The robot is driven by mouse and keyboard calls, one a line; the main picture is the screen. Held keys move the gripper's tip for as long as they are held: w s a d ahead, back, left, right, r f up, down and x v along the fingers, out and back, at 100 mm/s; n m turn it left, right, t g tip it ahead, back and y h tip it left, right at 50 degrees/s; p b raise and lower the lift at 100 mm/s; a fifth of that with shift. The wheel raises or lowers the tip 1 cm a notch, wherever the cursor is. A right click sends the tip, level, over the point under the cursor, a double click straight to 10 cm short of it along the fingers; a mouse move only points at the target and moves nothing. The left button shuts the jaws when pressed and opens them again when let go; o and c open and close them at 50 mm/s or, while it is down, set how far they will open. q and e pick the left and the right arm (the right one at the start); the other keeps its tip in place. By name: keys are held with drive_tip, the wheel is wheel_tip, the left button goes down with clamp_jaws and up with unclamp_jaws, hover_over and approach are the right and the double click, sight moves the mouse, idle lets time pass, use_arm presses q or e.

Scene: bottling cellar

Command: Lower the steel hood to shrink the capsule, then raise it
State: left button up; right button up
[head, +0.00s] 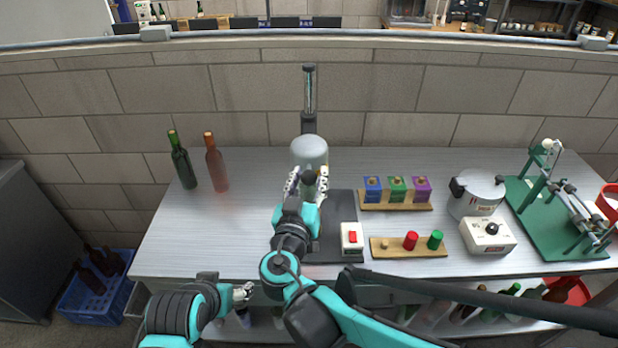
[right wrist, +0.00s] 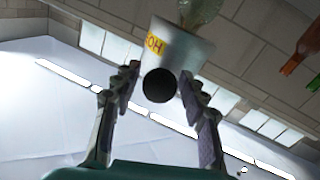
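The grey steel hood (head: 309,150) hangs on an upright column (head: 309,92) at the back of the dark base plate (head: 340,215). In the right wrist view the hood (right wrist: 192,52) carries a yellow label, with a round black knob (right wrist: 160,85) in front. Pale green bottle glass (right wrist: 201,10) shows at the hood's mouth; how far the neck sits inside is hidden. My right gripper (head: 307,185) is open, its fingers either side of the knob with gaps visible. My left gripper (head: 243,292) is low by the table's front edge, its opening too small to judge.
Two bottles (head: 182,162) (head: 217,165) stand at the back left. A red-switch box (head: 351,238), wooden racks with coloured pieces (head: 408,252) (head: 395,206), a pot (head: 477,192), a dial box (head: 488,236) and a green stand (head: 560,225) fill the right. The table's left front is clear.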

clamp_jaws()
wheel_tip(320, 180, up, 10)
drive_tip(key=p, duration=0.8)
drive_tip(key=shift+r+p, duration=0.25)
drive_tip(key=shift+p, duration=0.15)
drive_tip(key=shift+r, duration=0.3)
drive_tip(key=shift+o, duration=2.4)
unclamp_jaws()
